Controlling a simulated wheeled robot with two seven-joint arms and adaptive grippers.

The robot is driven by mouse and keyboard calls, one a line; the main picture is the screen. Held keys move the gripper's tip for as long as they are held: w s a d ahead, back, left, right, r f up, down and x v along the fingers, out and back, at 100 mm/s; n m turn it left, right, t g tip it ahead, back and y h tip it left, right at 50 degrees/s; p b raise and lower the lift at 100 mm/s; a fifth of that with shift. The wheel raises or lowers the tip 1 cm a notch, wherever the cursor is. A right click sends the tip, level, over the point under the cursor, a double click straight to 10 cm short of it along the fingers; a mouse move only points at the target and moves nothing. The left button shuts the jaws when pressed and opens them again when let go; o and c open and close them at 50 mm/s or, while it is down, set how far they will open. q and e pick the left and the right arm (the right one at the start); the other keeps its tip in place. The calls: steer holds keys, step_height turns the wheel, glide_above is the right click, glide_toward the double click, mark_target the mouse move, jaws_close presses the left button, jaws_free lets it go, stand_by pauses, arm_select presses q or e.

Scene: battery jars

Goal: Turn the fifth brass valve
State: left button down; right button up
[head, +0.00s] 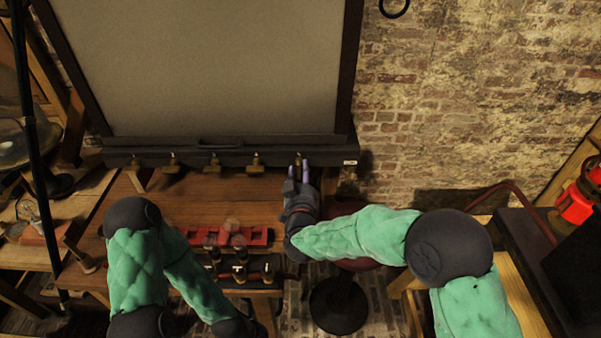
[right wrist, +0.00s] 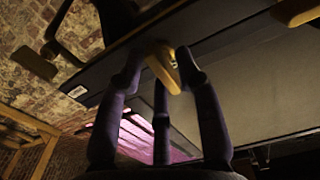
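Several brass valves line the dark ledge under the large grey panel in the head view. The fifth brass valve (head: 298,160) is the rightmost, near the ledge's right end. My right gripper (head: 299,171) is right at it, with its fingers pointing up to either side. In the right wrist view the brass valve (right wrist: 163,68) sits between the fingertips of my right gripper (right wrist: 160,76). The fingers stand apart around it, and the right finger looks very close to it; contact is unclear. My left arm hangs low at the left, and its gripper is out of the picture.
The fourth valve (head: 255,160) is to the left along the ledge (head: 230,157). A wooden table (head: 190,208) below bears a red rack (head: 258,237) and small jars. A round dark stool (head: 338,304) stands below my right forearm. A brick wall is at right.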

stand_by(0.3)
steer(key=s, duration=1.2)
steer(key=s+d+f+g+y, duration=0.1)
steer(key=d+f+g, duration=0.25)
steer(key=f, duration=0.85)
steer(key=s+d+f+g+y, duration=0.15)
steer(key=f+g, duration=0.35)
steer(key=f, duration=0.7)
steer(key=s+d+f+m+g, duration=0.1)
steer(key=s+d+f+g, duration=0.2)
steer(key=s+f, duration=0.5)
step_height(320, 180, down, 2)
steer(key=shift+d+f+g, duration=0.1)
steer(key=shift+d+g, duration=0.1)
steer(key=shift+g, duration=0.65)
steer(key=o, duration=0.4)
steer(key=s+f+g, duration=0.1)
steer(key=s, duration=0.2)
steer(key=s+f+m+g+y, duration=0.1)
steer(key=s+f+g, duration=0.1)
steer(key=s, duration=0.2)
steer(key=s+d+f+g, duration=0.1)
steer(key=s+f, duration=0.1)
steer(key=s, duration=0.2)
steer(key=shift+f+m+y, duration=0.2)
steer(key=shift+m+y, duration=0.05)
steer(key=shift+m, duration=0.05)
